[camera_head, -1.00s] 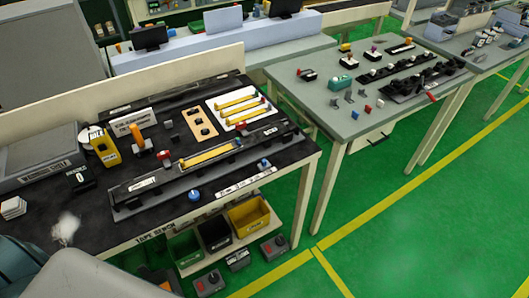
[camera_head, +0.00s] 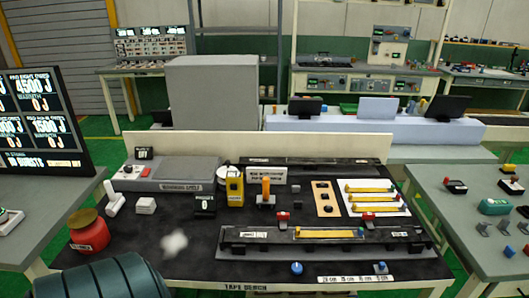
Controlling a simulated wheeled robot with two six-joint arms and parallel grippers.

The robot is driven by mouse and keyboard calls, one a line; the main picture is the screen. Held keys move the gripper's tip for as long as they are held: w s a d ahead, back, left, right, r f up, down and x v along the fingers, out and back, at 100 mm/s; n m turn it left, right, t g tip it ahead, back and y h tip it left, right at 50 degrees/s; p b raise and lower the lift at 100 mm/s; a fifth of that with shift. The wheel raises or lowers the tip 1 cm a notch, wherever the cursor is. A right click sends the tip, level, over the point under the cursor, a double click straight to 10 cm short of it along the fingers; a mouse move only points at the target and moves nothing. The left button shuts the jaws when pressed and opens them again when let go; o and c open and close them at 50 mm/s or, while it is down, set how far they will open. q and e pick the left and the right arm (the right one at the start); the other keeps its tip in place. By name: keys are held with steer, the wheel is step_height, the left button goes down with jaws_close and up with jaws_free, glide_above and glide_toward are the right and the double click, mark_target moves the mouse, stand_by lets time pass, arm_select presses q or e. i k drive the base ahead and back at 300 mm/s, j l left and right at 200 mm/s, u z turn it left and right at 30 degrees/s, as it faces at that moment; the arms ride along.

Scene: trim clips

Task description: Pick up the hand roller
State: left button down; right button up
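Neither of my grippers shows. A dark teal rounded part at the lower left appears to be my own arm, hiding the bench's front left corner.
The black tape bench (camera_head: 200,262) carries a grey box unit (camera_head: 165,176), a yellow device (camera_head: 235,187), a long dark fixture (camera_head: 320,238), a white board with yellow strips (camera_head: 375,196) and a red jar (camera_head: 88,230). A screen (camera_head: 40,120) stands left. Another table (camera_head: 480,235) is at right.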

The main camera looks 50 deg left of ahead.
mark_target(264, 198)
steer(key=u, duration=1.5)
